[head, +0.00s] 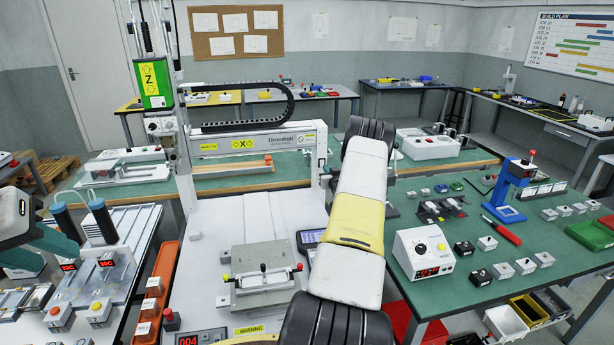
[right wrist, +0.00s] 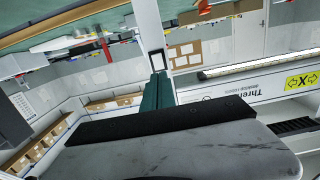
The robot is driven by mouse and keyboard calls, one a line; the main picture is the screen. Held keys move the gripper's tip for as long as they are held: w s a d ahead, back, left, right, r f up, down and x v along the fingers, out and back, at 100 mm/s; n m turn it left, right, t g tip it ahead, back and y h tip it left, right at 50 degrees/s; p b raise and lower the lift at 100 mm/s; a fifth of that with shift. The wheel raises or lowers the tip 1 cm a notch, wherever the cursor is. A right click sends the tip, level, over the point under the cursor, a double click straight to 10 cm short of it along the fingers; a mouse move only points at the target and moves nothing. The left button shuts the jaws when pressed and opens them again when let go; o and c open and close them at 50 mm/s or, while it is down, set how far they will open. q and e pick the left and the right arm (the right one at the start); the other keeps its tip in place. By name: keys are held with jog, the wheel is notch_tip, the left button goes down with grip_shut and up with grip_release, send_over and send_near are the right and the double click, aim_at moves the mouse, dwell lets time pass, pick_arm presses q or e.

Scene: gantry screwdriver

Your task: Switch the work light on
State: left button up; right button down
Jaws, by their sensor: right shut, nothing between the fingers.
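My right gripper (right wrist: 157,76) is shut and empty in the right wrist view, its dark green fingers pointing up the picture. In the head view my right arm hides my right gripper. My left gripper (head: 62,246) is at the left edge; its finger gap is unclear.
The gantry (head: 250,145) stands over a white bench with a clamped plate fixture (head: 262,272). A handheld pendant (head: 310,240) lies beside my right arm. A white control box (head: 423,254) and small blocks stand on the green table at right.

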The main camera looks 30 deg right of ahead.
jog(key=v, duration=0.8)
jog(key=shift+s, duration=0.15)
